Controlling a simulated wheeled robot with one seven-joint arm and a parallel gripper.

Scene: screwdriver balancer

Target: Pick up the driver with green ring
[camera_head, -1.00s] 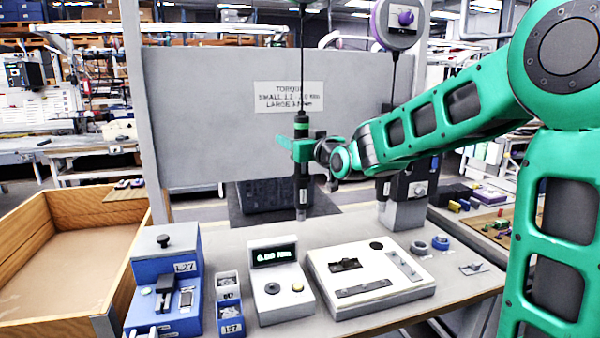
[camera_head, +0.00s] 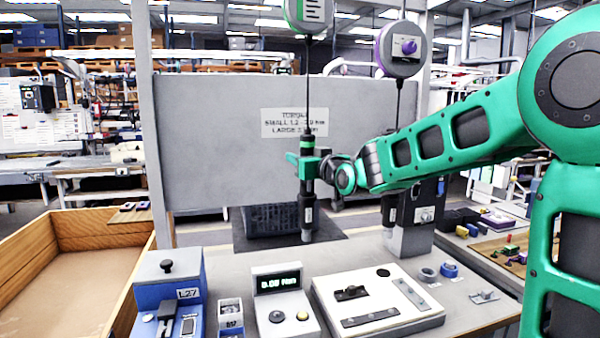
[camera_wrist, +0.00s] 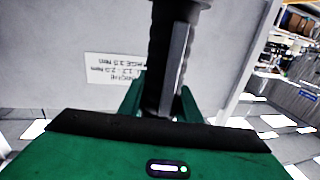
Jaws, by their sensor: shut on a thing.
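The driver with the green ring (camera_head: 307,205) hangs upright on a cable from the green-marked balancer (camera_head: 308,14). My gripper (camera_head: 307,165) is shut around its upper body, just below the green ring. In the wrist view the dark driver body (camera_wrist: 168,60) stands between the two green fingers of my gripper (camera_wrist: 160,105). The driver's tip is above the table, in front of the grey panel. The second driver, under the purple-marked balancer (camera_head: 400,48), is partly hidden behind my arm.
On the table stand a blue L27 box (camera_head: 168,295), a small bin (camera_head: 230,315), a torque display (camera_head: 284,300) and a white fixture plate (camera_head: 375,303). Two blue-grey rings (camera_head: 438,272) lie right of the plate. A wooden crate (camera_head: 75,255) is at left.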

